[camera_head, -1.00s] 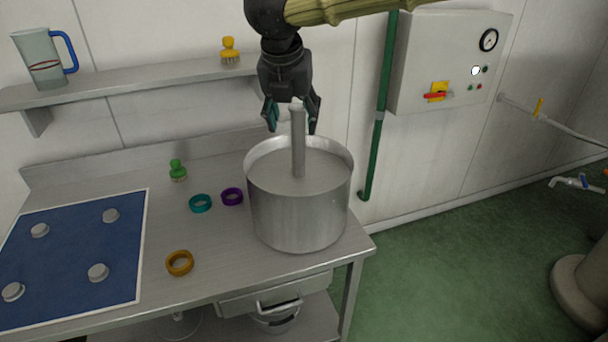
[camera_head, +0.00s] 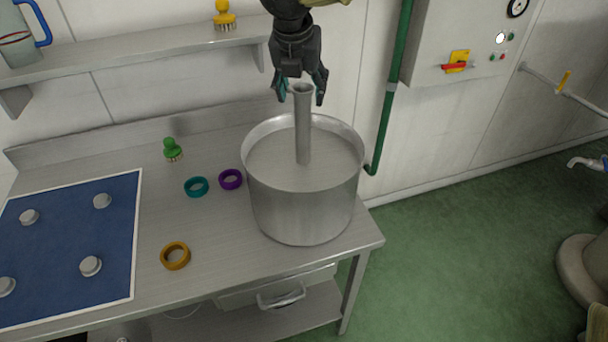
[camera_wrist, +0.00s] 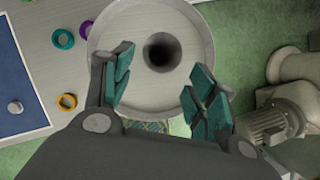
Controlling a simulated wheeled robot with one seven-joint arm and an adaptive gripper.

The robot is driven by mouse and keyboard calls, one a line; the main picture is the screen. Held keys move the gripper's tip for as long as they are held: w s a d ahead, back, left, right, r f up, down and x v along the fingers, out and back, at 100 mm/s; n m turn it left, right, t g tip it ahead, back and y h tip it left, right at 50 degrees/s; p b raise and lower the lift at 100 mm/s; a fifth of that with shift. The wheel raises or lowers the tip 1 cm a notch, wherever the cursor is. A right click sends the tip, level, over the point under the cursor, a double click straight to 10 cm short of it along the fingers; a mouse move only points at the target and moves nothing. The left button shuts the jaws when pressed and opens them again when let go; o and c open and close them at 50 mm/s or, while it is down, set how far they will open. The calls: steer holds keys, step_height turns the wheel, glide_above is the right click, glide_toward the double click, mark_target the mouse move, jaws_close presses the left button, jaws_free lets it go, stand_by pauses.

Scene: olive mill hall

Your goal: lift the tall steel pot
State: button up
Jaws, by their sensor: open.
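The tall steel pot (camera_head: 302,205) stands upright near the right end of the steel table (camera_head: 215,255). A grey tube (camera_head: 303,130) rises from the middle of its pale top, with a dark open upper end. In the wrist view the pot (camera_wrist: 190,28) shows from above, with the dark tube mouth (camera_wrist: 161,52) just beyond my fingertips, between their lines. My gripper (camera_head: 301,95) is open above the pot, its fingers on either side of the tube's upper end in the head view. Its teal-padded fingers (camera_wrist: 163,80) hold nothing in the wrist view. I cannot tell whether they touch the tube.
Teal (camera_head: 196,187), purple (camera_head: 230,179) and orange (camera_head: 175,256) rings and a green-handled brush (camera_head: 173,149) lie left of the pot. A blue panel (camera_head: 60,240) with several knobs is further left. A shelf (camera_head: 140,78) runs along the wall. Green floor lies right.

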mark_target(305, 100)
steer(key=w+f, duration=0.2)
steer(key=w+f+p, duration=0.1)
steer(key=w, duration=0.1)
steer(key=shift+w+d+f+p, duration=0.1)
steer(key=shift+w+f+p, duration=0.1)
steer(key=shift+f+p, duration=0.15)
steer(key=shift+d+f, duration=0.2)
steer(key=shift+f, duration=0.1)
steer(key=shift+s+d+f+p, duration=0.1)
steer(key=shift+s+f+p, duration=0.2)
steer(key=shift+f+p, duration=0.15)
steer(key=shift+w+f, duration=0.65)
steer(key=shift+s+r, duration=0.2)
steer(key=shift+s, duration=0.1)
steer(key=c, duration=0.3)
jaws_close()
